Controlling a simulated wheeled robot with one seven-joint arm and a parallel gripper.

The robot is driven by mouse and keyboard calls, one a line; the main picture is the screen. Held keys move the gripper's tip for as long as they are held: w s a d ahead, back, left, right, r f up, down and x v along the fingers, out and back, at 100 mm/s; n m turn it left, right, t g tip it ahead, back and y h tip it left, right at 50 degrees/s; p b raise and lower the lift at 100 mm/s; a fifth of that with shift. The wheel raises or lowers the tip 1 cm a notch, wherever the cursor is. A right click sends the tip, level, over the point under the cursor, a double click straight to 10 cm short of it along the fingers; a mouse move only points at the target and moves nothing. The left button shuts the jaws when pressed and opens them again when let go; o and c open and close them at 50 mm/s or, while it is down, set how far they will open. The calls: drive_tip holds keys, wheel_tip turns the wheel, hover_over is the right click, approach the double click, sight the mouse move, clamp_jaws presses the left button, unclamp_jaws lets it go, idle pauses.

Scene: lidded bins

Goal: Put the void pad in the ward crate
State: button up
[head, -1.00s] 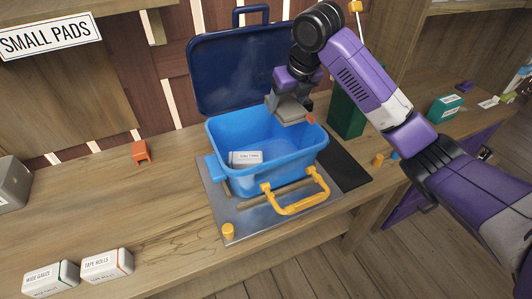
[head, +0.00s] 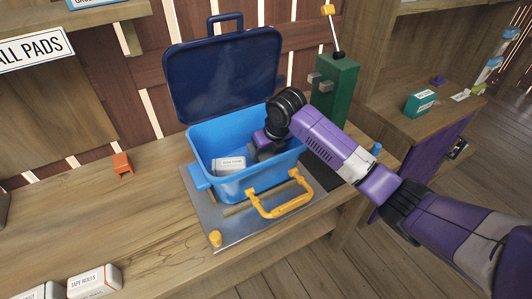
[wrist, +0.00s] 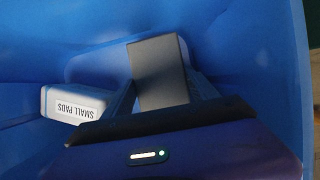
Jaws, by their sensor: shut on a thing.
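The ward crate (head: 228,185), a blue bin, stands on a grey metal plate with its dark blue lid (head: 225,72) swung up and open. My gripper (head: 262,150) reaches down inside the crate's right half; its fingers are mostly hidden in the head view. In the wrist view my gripper (wrist: 160,95) is shut on a plain grey block, apparently the void pad (wrist: 158,72), held inside the blue walls. No label shows on it. I cannot tell whether it touches the crate floor. A white box marked SMALL PADS (head: 228,164) lies in the crate to the left, also in the wrist view (wrist: 78,104).
A yellow handle (head: 283,207) sticks out at the crate's front. A green post with a lever (head: 335,95) stands to its right. An orange clip (head: 122,164) and a white TAPE ROLLS box (head: 95,281) are on the bench at left. Bench between is clear.

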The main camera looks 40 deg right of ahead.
drive_tip(key=shift+f, duration=0.55)
drive_tip(key=shift+f, duration=0.15)
drive_tip(key=o, duration=1.3)
drive_tip(key=shift+c, duration=0.2)
drive_tip(key=v, duration=1.2)
drive_tip(key=shift+s, duration=0.1)
